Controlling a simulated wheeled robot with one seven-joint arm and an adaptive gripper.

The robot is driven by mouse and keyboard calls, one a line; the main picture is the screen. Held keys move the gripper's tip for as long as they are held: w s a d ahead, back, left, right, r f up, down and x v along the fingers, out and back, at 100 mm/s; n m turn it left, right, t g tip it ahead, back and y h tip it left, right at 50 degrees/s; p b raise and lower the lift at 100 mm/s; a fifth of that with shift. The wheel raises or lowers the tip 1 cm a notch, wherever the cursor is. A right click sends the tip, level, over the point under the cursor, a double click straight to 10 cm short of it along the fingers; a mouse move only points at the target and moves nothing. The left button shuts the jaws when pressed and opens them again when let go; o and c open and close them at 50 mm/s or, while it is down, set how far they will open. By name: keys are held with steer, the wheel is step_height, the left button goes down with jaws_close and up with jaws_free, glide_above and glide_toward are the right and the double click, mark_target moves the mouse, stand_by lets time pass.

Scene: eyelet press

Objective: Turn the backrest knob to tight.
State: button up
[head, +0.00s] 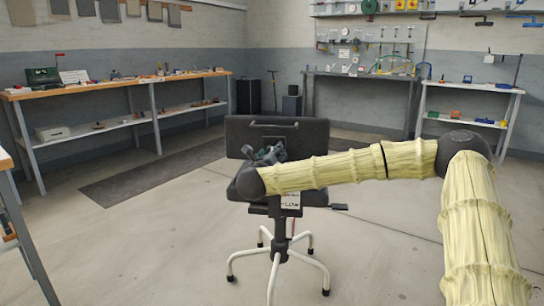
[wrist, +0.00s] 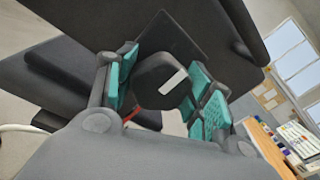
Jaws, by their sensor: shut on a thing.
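The backrest knob (wrist: 150,92) is black and faceted, with a white bar mark on its face, tilted in the wrist view. My gripper (wrist: 163,80) has its teal pads on both sides of the knob and is shut on it. In the head view my gripper (head: 268,155) is at the back of a dark office chair, and my arm's end hides the knob there. The chair's backrest (head: 305,133) is upright and dark, with a handle bar on it. A white label (head: 290,201) hangs below; its writing is too small to read.
A long workbench (head: 110,87) is at the left, a grey bench (head: 365,75) at the back. The floor around the chair is clear.

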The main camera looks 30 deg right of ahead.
steer(key=o, duration=1)
steer(key=shift+o, duration=0.2)
steer(key=v, duration=1.2)
steer(key=shift+a, duration=0.1)
